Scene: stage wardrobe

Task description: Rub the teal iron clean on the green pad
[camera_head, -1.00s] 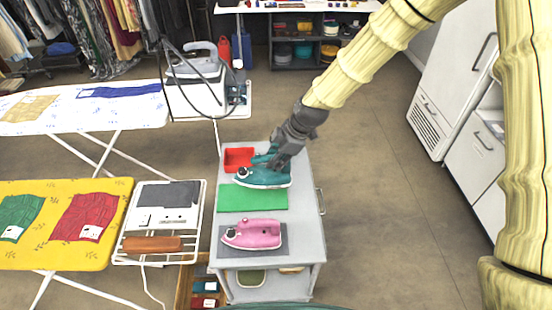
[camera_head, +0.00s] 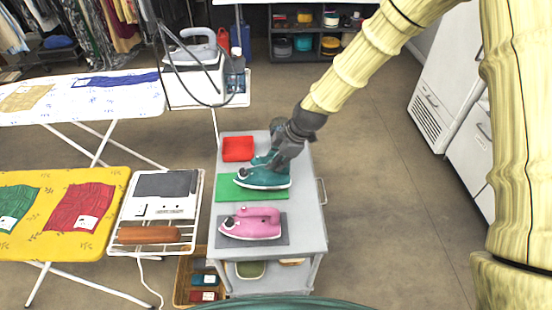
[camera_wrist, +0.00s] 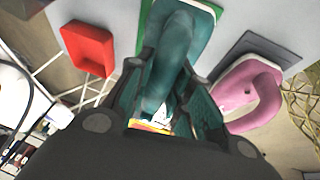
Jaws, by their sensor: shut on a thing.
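The teal iron (camera_head: 262,179) is over the green pad (camera_head: 224,189) on the grey cart, its pale soleplate edge facing down. I cannot tell whether the soleplate touches the pad. My gripper (camera_head: 276,160) is shut on the iron's handle from above. In the wrist view the teal iron (camera_wrist: 176,50) lies between the fingers of my gripper (camera_wrist: 160,104). A strip of the green pad (camera_wrist: 143,22) shows beside it. The iron hides the pad's middle.
A red tray (camera_head: 238,149) sits behind the pad on the cart (camera_head: 307,223). A pink iron (camera_head: 250,223) stands on a grey mat (camera_head: 282,230) in front. A yellow ironing board (camera_head: 30,236) and a rack (camera_head: 124,228) are at left. Floor is open at right.

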